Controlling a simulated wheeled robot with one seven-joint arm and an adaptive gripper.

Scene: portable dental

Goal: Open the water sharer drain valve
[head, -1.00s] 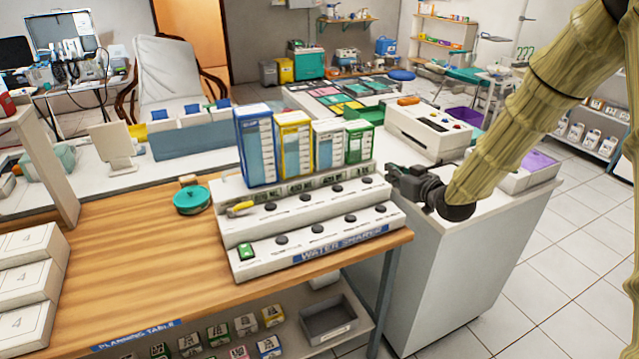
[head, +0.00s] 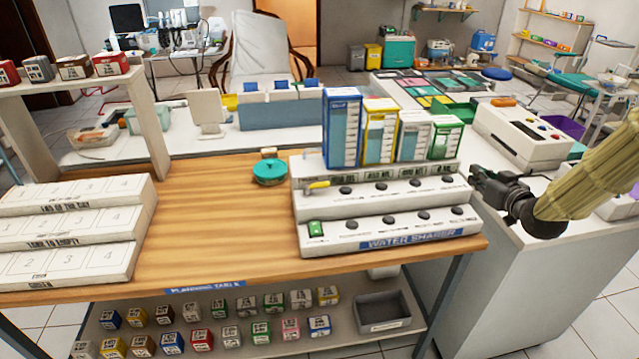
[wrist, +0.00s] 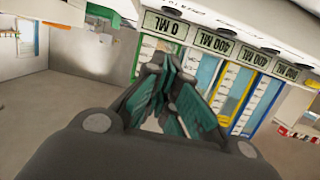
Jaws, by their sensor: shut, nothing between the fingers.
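The water sharer (head: 395,236) is a white stepped unit at the right end of the wooden table. A yellow-handled lever (head: 317,186), which looks like its valve, sits at the left of its middle step, with a green switch (head: 316,228) below it. Black knobs line both steps. My gripper (head: 477,178) is shut and empty, just right of the sharer, at the opposite end from the yellow lever. In the wrist view, the gripper (wrist: 175,100) faces the sharer's upside-down displays (wrist: 165,25) and tall containers (wrist: 240,95).
Blue, yellow, white and green containers (head: 342,130) stand on the sharer's top. A teal lidded pot (head: 270,172) stands to its left. Stepped white trays (head: 70,235) are at the table's left. Bare wood lies between (head: 210,215). A white cabinet (head: 500,280) stands beneath my gripper.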

